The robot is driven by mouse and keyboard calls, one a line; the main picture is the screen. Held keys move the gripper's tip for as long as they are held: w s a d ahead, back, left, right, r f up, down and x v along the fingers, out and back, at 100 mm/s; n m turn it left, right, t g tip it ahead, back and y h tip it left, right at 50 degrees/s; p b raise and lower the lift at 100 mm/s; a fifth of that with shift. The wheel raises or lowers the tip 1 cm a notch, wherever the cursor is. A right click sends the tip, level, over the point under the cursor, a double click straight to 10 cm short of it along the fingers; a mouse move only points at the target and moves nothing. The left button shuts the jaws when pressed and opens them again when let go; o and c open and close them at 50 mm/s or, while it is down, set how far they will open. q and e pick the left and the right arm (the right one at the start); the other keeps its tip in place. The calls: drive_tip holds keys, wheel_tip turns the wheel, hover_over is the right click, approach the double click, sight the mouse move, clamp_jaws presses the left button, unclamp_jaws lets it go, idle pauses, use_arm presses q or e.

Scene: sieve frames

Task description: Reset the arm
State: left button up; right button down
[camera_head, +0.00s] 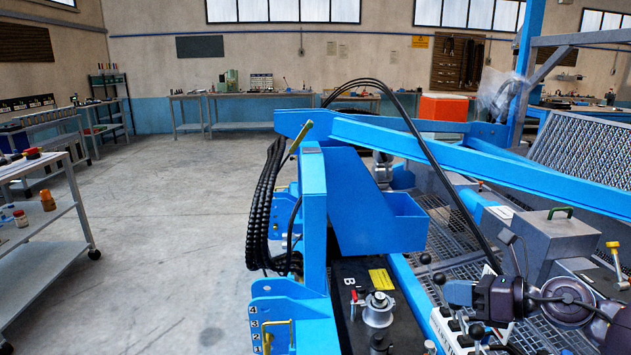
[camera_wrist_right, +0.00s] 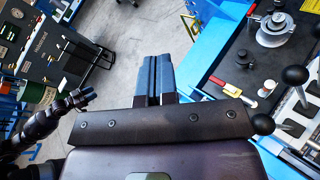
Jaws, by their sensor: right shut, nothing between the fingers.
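My right gripper (camera_head: 459,292) is in the right part of the head view, with its arm coming in from the lower right. It is over the blue machine's control area, near black ball-topped levers. In the right wrist view my right gripper (camera_wrist_right: 158,78) has its two blue-grey fingers pressed together with nothing between them. The fingers point at the grey floor, beside the machine's dark panel. My left gripper is not seen in the head view.
The blue machine frame (camera_head: 314,205) fills the middle and right, with black hoses (camera_head: 268,205) on its post. A valve knob (camera_head: 378,309) sits on its dark panel. A grey box (camera_head: 553,243) stands at the right. A trolley (camera_head: 60,245) is at left; open floor (camera_head: 180,230) lies between.

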drive_tip(key=s+d+f+n+t+h+p, duration=0.1)
drive_tip(key=s+f+n+h, duration=0.5)
drive_tip(key=s+f+n, duration=0.6)
drive_tip(key=s+f+n+t+h+p, duration=0.1)
drive_tip(key=s+f+n+h+p, duration=0.2)
drive_tip(key=s+f+n, duration=1)
drive_tip(key=s+n+h, duration=0.2)
drive_tip(key=s+n, duration=0.3)
drive_tip(key=s, duration=0.1)
drive_tip(key=shift+s+d+h, duration=0.35)
drive_tip(key=shift+d+h, duration=0.05)
drive_tip(key=shift+f, duration=0.1)
drive_tip(key=shift+a, duration=0.2)
